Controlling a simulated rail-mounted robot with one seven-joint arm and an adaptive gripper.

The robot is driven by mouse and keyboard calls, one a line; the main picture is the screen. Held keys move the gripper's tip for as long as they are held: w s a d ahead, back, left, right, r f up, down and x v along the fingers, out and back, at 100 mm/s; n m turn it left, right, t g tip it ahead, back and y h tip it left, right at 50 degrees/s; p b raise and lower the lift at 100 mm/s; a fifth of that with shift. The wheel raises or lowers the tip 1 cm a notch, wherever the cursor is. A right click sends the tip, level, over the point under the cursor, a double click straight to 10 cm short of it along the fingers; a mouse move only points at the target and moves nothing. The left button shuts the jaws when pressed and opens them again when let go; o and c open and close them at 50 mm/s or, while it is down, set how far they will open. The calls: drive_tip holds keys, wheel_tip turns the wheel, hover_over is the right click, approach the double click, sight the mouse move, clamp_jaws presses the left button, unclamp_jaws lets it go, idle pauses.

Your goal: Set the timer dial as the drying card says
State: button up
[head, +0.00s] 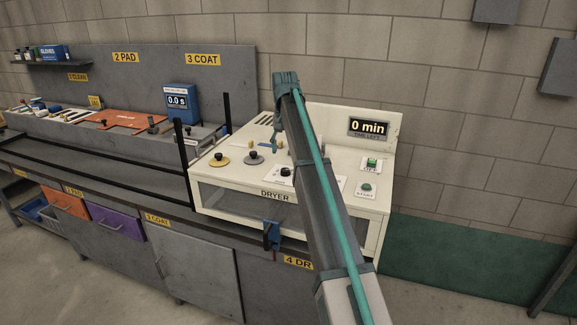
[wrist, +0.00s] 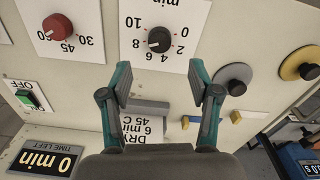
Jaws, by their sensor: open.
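The timer dial (wrist: 159,39) is a black knob on a white plate marked 0 to 10 min. The drying card (wrist: 142,127) appears upside down in the wrist view and reads "DRY 6 min 45 C". My gripper (wrist: 160,78) is open and empty, its fingertips apart on either side in front of the timer dial, not around the knob. In the head view my gripper (head: 276,146) hangs over the dryer top, and the black timer knob (head: 285,171) shows beside my arm. The display (wrist: 45,160) reads 0 min.
A red knob (wrist: 57,27) marked 30, 45, 60 sits beside the timer. A green switch (wrist: 28,98) labelled OFF and a START button (head: 366,187) are on the dryer's right. Grey (wrist: 235,79) and yellow (wrist: 299,64) discs with black knobs lie on the other side.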

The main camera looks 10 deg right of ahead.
sight(285, 169)
wheel_tip(285, 169, down, 8)
drive_tip(key=shift+r+p, duration=0.1)
drive_tip(key=shift+p, duration=0.9)
drive_tip(key=c, duration=1.2)
